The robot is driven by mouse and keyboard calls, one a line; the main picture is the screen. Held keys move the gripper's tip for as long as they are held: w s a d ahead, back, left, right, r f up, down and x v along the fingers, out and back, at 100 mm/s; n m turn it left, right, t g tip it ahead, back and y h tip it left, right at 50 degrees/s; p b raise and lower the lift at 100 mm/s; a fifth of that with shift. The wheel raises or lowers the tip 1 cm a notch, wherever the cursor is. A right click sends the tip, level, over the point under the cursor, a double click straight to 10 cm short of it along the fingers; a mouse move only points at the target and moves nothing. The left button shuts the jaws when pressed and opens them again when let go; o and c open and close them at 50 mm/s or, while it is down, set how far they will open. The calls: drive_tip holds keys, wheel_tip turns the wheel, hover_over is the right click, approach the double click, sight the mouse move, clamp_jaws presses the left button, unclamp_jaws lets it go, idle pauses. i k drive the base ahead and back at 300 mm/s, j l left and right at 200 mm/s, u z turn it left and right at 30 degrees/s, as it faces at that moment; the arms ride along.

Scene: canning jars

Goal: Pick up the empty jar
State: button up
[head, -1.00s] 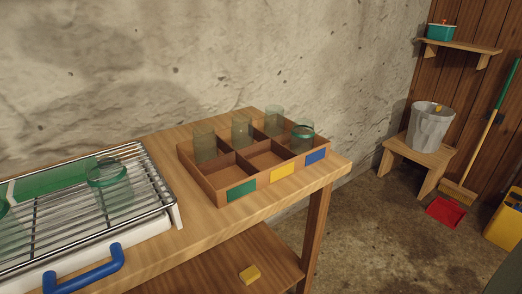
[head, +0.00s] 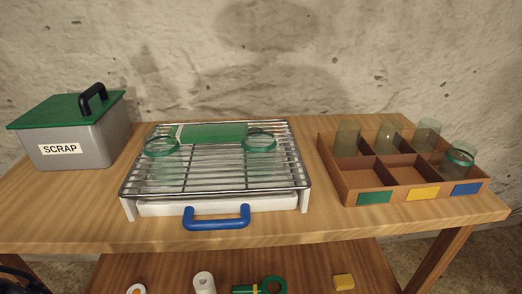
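Two clear jars with green rims stand on the wire rack in the head view: a left jar (head: 163,167) and a right jar (head: 260,166). Both look see-through, with the rack bars showing through them. The wooden divided crate (head: 349,199) on the right holds several more glass jars. Three stand along its back row, and a green-rimmed jar (head: 458,163) stands in the front right compartment. The front left and front middle compartments are bare. My gripper does not show in this view.
The wire rack (head: 215,182) sits over a white tray with a blue handle (head: 217,217). A grey SCRAP bin (head: 75,143) with a green lid stands on the left. Small items, including a yellow block (head: 344,282), lie on the lower shelf. Bare bench top (head: 318,223) runs along the front.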

sight(259, 144)
drive_tip(key=k+j+z, duration=0.1)
drive_tip(key=z, duration=0.5)
drive_tip(key=j+z, duration=0.25)
drive_tip(key=j, duration=0.15)
drive_tip(key=k+j+z, duration=0.1)
drive_tip(key=j+z, duration=0.2)
drive_tip(key=j, duration=0.1)
